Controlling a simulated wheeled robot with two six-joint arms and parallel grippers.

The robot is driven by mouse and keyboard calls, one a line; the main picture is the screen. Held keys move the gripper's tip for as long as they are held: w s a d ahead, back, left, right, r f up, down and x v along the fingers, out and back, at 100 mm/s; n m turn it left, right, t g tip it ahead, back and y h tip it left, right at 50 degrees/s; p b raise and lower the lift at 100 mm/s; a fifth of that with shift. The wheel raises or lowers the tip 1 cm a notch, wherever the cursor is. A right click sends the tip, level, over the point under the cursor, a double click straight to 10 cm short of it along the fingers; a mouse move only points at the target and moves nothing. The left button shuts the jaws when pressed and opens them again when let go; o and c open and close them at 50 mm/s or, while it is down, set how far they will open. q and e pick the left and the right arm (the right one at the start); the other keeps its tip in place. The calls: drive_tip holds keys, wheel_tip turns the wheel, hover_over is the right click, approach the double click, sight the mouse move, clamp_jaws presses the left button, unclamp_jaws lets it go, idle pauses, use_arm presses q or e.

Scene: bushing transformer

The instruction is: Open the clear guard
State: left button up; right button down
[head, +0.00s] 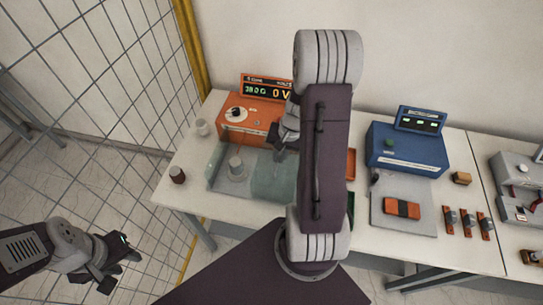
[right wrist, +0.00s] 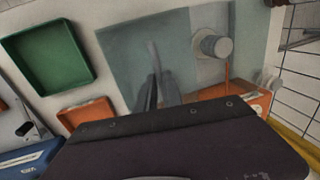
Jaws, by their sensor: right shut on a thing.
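The clear guard (head: 275,178) is a greenish see-through cover at the left of the table, in front of the orange meter; it also shows in the right wrist view (right wrist: 118,52). A grey cylinder (head: 236,164) stands at its left part, and also shows in the right wrist view (right wrist: 217,46). My right gripper (head: 281,150) is at the guard's back right in the head view, partly hidden by my arm. In the right wrist view its fingers (right wrist: 158,88) are close together on a thin upright grey part at the guard. My left gripper (head: 116,266) is open and empty, off the table.
The orange meter (head: 248,122) stands behind the guard. A dark cup (head: 177,175) and a white cup (head: 202,127) are to its left. A green tray (right wrist: 48,54) and an orange tray (right wrist: 86,115) lie beside it. A blue instrument (head: 405,148) stands further right. Wire fencing (head: 85,80) is at left.

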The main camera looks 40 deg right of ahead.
drive_tip(key=shift+d+r, duration=0.1)
drive_tip(key=shift+d, duration=0.2)
drive_tip(key=shift+s, duration=0.1)
drive_tip(key=c, duration=1.5)
unclamp_jaws()
drive_tip(key=r, duration=0.3)
drive_tip(key=s+r, duration=0.1)
drive_tip(key=r, duration=0.1)
drive_tip(key=d+r, duration=0.1)
drive_tip(key=r, duration=0.2)
drive_tip(key=shift+s+r+b, duration=0.2)
drive_tip(key=shift+r+b, duration=0.1)
drive_tip(key=shift+r, duration=0.05)
